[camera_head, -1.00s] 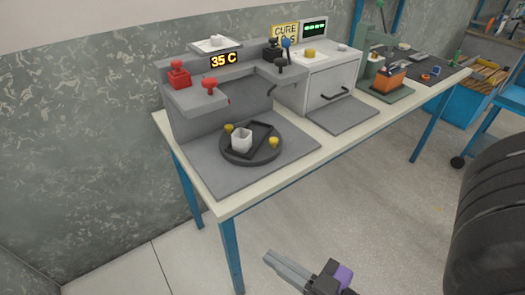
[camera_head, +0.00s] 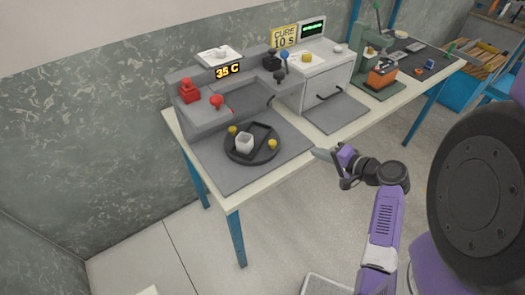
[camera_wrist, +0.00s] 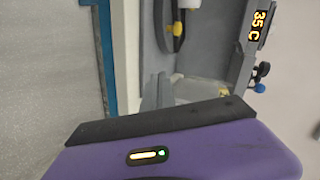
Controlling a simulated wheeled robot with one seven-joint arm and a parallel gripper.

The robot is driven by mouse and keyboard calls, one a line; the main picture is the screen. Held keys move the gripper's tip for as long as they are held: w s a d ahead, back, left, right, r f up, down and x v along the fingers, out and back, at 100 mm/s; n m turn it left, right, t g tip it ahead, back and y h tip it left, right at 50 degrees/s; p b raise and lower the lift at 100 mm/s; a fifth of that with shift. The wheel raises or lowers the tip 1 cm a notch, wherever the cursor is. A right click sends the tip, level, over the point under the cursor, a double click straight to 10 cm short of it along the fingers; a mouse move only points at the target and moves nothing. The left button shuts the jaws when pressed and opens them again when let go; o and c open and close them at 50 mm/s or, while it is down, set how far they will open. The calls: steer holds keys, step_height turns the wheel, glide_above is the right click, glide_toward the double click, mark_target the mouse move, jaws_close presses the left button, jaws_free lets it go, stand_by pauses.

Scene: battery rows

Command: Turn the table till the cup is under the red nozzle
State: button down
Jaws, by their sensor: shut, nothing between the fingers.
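The round dark turntable (camera_head: 233,157) lies on a grey base plate on the workbench. A white cup (camera_head: 244,144) stands on it, left of the middle, in front of the dispenser housing. Two yellow knobs (camera_head: 272,144) stick up at its rim. A red block (camera_head: 189,93) and a red knob (camera_head: 217,102) top the dispenser's left arm; no nozzle tip shows clearly beneath. My gripper (camera_head: 320,153) is shut and empty, right of the turntable near the bench's front edge, apart from it. The wrist view shows part of the turntable (camera_wrist: 168,42) and a yellow knob (camera_wrist: 178,28).
A display (camera_head: 228,71) reads 35 C. A grey oven-like box (camera_head: 328,84) stands to the right, with a green press (camera_head: 372,50) beyond. Floor is free before the bench.

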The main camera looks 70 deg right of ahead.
steer(key=w+a+n+t+y, duration=0.25)
steer(key=a+y, duration=0.25)
steer(key=a, duration=0.3)
steer(key=p, duration=0.2)
glide_toward(252, 159)
steer(key=shift+m, duration=0.35)
steer(key=x, duration=0.4)
steer(key=d+x, duration=0.1)
steer(key=x, duration=0.1)
steer(key=shift+w+f, duration=0.2)
steer(key=shift+w+a, duration=0.9)
steer(key=shift+w, duration=0.25)
steer(key=shift+w+a, duration=0.2)
steer(key=shift+w, duration=0.4)
steer(key=shift+w+a, duration=0.2)
steer(key=shift+w, duration=0.55)
steer(key=shift+a, duration=0.1)
